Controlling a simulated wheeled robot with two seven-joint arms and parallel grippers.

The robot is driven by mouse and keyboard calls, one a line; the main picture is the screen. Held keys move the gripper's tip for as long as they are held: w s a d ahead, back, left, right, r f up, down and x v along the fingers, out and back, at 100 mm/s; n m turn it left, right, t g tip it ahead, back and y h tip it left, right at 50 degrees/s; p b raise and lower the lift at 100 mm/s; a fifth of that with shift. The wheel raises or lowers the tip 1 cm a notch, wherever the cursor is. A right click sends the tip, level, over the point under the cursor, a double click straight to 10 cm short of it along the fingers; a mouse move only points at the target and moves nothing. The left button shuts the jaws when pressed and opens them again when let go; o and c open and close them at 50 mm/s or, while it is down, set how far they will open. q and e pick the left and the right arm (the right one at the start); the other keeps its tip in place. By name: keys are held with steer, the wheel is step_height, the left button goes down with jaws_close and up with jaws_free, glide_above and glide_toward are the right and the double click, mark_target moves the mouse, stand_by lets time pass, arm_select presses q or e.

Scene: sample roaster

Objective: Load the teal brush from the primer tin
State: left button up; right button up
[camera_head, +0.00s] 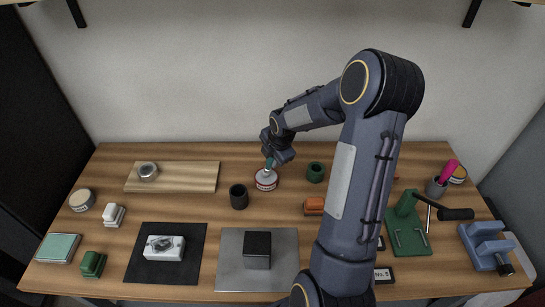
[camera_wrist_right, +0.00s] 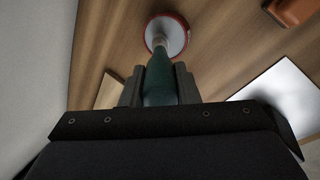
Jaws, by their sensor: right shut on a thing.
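My right gripper (camera_head: 272,156) is shut on the teal brush (camera_head: 269,164), which points down at a small round tin (camera_head: 266,181) with a red rim and white contents. I take this to be the primer tin; its label is too small to read. In the right wrist view the brush's dark teal handle (camera_wrist_right: 158,82) stands between the fingers (camera_wrist_right: 158,85), and its far end overlaps the white inside of the tin (camera_wrist_right: 176,38). I cannot tell whether the bristles touch the primer. My left gripper is not in view.
A dark cup (camera_head: 238,198) and a green cup (camera_head: 316,172) stand near the tin. An orange block (camera_head: 314,206) lies to the right. A black block (camera_head: 257,248) stands on a grey mat (camera_head: 229,285). A wooden board (camera_head: 195,177) lies at the back left.

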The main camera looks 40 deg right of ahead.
stand_by(0.3)
step_height(320, 180, up, 7)
steer(key=p, duration=0.5)
steer(key=shift+f, duration=0.1)
stand_by(0.9)
